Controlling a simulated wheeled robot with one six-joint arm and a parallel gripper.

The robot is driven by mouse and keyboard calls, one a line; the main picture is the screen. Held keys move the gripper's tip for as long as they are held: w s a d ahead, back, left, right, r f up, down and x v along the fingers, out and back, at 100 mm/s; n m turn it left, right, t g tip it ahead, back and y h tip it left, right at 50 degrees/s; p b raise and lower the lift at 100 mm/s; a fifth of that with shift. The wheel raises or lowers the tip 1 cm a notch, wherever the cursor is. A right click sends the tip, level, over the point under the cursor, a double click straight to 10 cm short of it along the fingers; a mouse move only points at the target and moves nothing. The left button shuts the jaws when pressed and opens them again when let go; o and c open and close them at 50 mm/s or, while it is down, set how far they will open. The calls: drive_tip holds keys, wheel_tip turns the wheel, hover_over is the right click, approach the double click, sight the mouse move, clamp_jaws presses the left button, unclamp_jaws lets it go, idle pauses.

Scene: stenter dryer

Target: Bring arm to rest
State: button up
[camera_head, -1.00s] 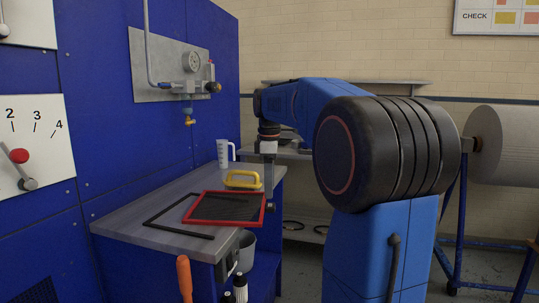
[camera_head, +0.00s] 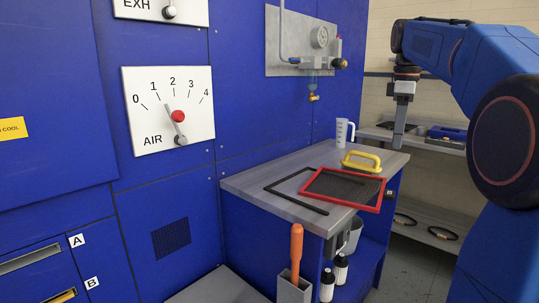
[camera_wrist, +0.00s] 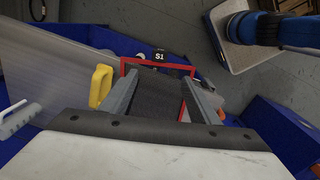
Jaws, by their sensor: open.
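My gripper (camera_head: 399,140) hangs fingers down above the back right end of the grey worktop (camera_head: 240,185). It is open, and it shows nothing held. In the wrist view its two fingers (camera_wrist: 162,98) stand apart, with the dark mesh of a red-framed screen (camera_wrist: 127,66) seen between them, lower down. My blue arm reaches in from the right in the head view, bent and raised. The red-framed screen (camera_head: 345,187) lies on the worktop beside an empty black frame (camera_head: 300,205).
A yellow handle (camera_head: 361,161) and a white jug (camera_head: 343,132) stand on the worktop near the gripper. A blue panel wall with an AIR dial (camera_head: 168,108) is at left. A shelf (camera_head: 430,140) with items stands behind. An orange-handled tool (camera_head: 296,250) stands in front.

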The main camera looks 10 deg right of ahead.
drive_tip(key=s+a+f+m+t, duration=0.1)
drive_tip(key=s+a+f+m, duration=0.2)
drive_tip(key=s+a+f, duration=0.5)
drive_tip(key=s+a+f+m+t, duration=0.2)
drive_tip(key=s+a+f+m, duration=0.2)
drive_tip(key=s+a+f, duration=0.4)
drive_tip(key=s+f, duration=0.3)
drive_tip(key=f, duration=0.1)
drive_tip(key=shift+s+a+f+m, duration=0.2)
drive_tip(key=shift+s+f+m, duration=0.1)
drive_tip(key=shift+s, duration=0.1)
drive_tip(key=s+f, duration=0.2)
drive_tip(key=f, duration=0.1)
drive_tip(key=s+a+f+m, duration=0.1)
drive_tip(key=s+f, duration=0.1)
drive_tip(key=f, duration=0.1)
drive_tip(key=s+a+f+m+t, duration=0.1)
drive_tip(key=s+f, duration=0.1)
drive_tip(key=f, duration=0.1)
drive_tip(key=shift+s+a+f, duration=0.2)
drive_tip(key=shift+a+f, duration=0.05)
drive_tip(key=shift+c, duration=0.4)
drive_tip(key=shift+s+f+m, duration=0.15)
drive_tip(key=shift+f+m, duration=0.15)
drive_tip(key=shift+f, duration=0.05)
drive_tip(key=c, duration=0.6)
drive_tip(key=shift+c, duration=0.2)
